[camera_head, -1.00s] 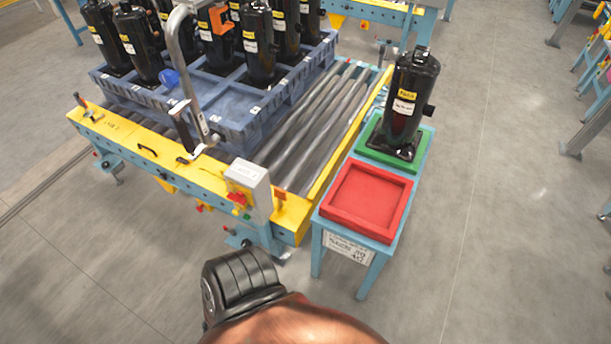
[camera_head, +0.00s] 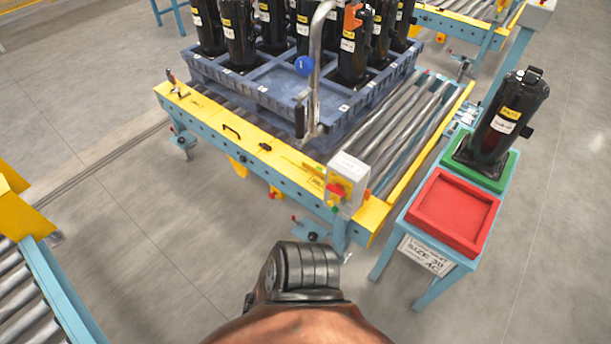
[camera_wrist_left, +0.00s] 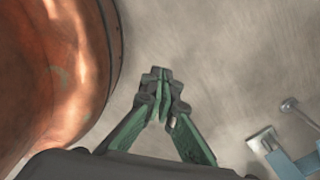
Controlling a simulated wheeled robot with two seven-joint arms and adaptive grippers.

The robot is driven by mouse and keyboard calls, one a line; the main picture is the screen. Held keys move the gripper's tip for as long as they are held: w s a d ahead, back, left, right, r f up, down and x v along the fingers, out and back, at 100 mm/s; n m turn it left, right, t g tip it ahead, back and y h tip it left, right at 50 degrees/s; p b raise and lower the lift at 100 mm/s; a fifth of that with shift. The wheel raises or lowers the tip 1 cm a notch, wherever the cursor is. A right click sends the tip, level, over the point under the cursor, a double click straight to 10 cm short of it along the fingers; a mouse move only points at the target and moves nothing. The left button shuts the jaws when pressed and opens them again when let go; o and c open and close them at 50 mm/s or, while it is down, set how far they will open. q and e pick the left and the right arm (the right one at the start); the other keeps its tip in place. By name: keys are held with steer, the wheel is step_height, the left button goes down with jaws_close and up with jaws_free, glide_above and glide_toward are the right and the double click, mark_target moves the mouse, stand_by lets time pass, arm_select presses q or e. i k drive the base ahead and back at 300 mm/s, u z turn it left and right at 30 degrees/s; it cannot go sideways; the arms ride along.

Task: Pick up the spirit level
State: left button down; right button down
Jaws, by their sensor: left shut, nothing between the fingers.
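My left gripper (camera_wrist_left: 160,78) shows in the wrist view, its green and grey fingers together with nothing between them. Bare grey floor lies beyond the fingertips. In the head view I cannot make out either gripper. I cannot clearly identify the spirit level. A thin yellow-green strip (camera_head: 300,163) lies on the yellow front rail of the roller conveyor, left of the grey switch box; it is too small to tell whether it is the level. My right gripper is out of view.
The roller conveyor (camera_head: 408,122) carries a blue pallet (camera_head: 262,92) with several black compressors. At its right, a small stand holds a red tray (camera_head: 430,239) and a green tray (camera_head: 511,170) bearing one compressor (camera_head: 499,125). A grey switch box (camera_head: 347,179) rises at the conveyor's near corner.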

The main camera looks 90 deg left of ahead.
mark_target(320, 171)
steer(key=z, duration=0.05)
steer(key=k, duration=0.1)
steer(key=u, duration=1.45)
